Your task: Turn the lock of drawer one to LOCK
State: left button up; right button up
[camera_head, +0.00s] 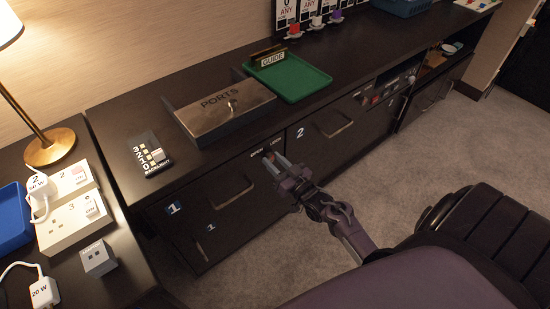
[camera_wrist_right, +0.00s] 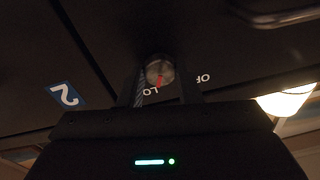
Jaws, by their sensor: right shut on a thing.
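The drawer one lock is a small round knob with a red mark (camera_wrist_right: 158,70) in the right wrist view. Its red mark points down in that view, towards the letters "LO"; the rest of that word is hidden by a finger. The letters "OP" show to the right. My right gripper (camera_head: 271,157) reaches the drawer front under the OPEN and LOCK labels, its fingers shut around the knob, which they largely hide in the head view. Drawer one (camera_head: 214,222) is closed, with a bar handle and a blue "1" label. My left gripper is not in view.
Drawer two (camera_head: 345,137), with its own handle, is to the right. On the counter above are a PORTS box (camera_head: 222,105), a green tray (camera_head: 291,79) and a backlight switch panel (camera_head: 150,154). Carpeted floor is open in front of the drawers.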

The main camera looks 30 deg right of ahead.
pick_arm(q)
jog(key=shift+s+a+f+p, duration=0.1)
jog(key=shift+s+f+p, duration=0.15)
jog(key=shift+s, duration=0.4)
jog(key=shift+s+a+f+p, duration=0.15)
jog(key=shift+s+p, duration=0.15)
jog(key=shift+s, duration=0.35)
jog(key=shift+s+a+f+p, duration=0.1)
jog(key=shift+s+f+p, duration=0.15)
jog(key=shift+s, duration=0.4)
pick_arm(e)
jog(key=shift+m+h, duration=0.3)
jog(key=shift+m, duration=1.9)
jog(key=o, duration=1)
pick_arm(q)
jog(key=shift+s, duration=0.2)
pick_arm(e)
jog(key=s, duration=0.7)
jog(key=shift+s+d+f, duration=0.25)
jog(key=shift+s+f, duration=0.1)
jog(key=shift+f, duration=0.05)
